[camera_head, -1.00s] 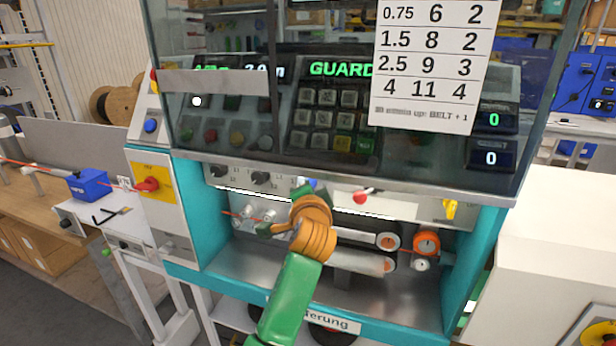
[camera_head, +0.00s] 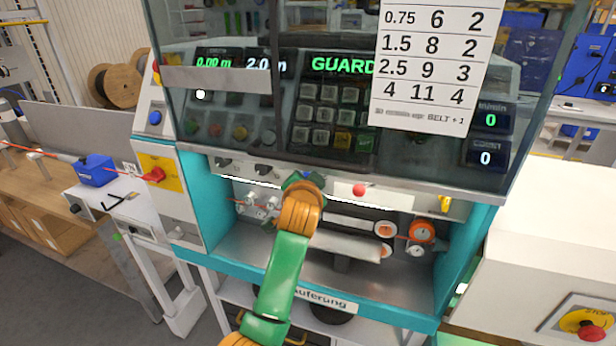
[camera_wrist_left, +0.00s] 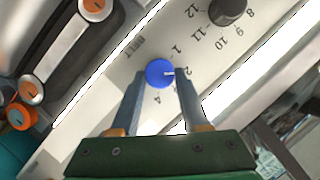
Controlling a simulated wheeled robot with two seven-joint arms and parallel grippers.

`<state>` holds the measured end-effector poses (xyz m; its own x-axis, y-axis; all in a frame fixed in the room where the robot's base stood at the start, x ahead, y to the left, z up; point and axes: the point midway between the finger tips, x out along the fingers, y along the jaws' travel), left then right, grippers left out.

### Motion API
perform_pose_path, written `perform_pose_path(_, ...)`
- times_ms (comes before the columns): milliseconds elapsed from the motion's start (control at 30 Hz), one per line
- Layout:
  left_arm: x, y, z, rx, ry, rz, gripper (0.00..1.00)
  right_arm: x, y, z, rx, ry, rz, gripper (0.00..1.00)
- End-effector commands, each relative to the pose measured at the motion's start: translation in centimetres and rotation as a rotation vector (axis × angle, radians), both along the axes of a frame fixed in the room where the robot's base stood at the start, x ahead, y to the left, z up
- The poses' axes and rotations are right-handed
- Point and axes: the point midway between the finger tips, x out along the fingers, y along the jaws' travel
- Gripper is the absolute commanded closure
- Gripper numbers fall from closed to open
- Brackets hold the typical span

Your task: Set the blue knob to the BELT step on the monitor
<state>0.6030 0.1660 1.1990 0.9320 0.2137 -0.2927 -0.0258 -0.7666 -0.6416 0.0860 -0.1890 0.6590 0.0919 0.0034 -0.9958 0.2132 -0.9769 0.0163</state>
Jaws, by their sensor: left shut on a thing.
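The blue knob (camera_wrist_left: 160,73) sits on a pale panel with printed numerals and the word BELT in the left wrist view. Its white mark points right, toward about the 2; a finger partly covers the scale. My left gripper (camera_wrist_left: 158,78) is shut on the knob, one finger on each side. In the head view my left gripper (camera_head: 303,181) is at the panel under the monitor (camera_head: 330,100), and mostly hides the knob. The monitor shows GUARD in green, partly covered by a card (camera_head: 432,60) with number rows and a BELT + 1 line. My right gripper is out of view.
A dark knob (camera_wrist_left: 228,10) with a larger scale is beside the blue one, and a red knob (camera_head: 359,190) is on the same panel. Rollers (camera_head: 385,229) lie below. A clear guard with a metal lower edge (camera_head: 330,180) overhangs the panel closely.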

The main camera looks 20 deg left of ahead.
Motion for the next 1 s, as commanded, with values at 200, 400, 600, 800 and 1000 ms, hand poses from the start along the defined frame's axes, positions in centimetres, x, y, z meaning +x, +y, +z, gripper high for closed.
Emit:
perform_pose_path(200, 0.0, 0.0, -0.1, 0.000, 0.003, 0.000, 1.00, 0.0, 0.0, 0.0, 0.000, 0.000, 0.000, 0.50)
perform_pose_path(400, 0.0, 0.0, -0.1, 0.001, 0.002, 0.000, 0.24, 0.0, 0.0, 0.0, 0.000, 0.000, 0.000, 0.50)
perform_pose_path(600, 0.0, 0.0, -0.1, 0.001, 0.001, 0.000, 0.24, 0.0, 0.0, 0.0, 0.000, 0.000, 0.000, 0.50)
perform_pose_path(800, 0.0, 0.0, -0.2, 0.015, 0.000, -0.001, 0.24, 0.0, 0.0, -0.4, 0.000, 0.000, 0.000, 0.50)
perform_pose_path(1000, 0.0, -0.3, -1.7, 0.296, -0.014, 0.000, 0.24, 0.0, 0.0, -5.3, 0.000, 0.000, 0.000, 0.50)
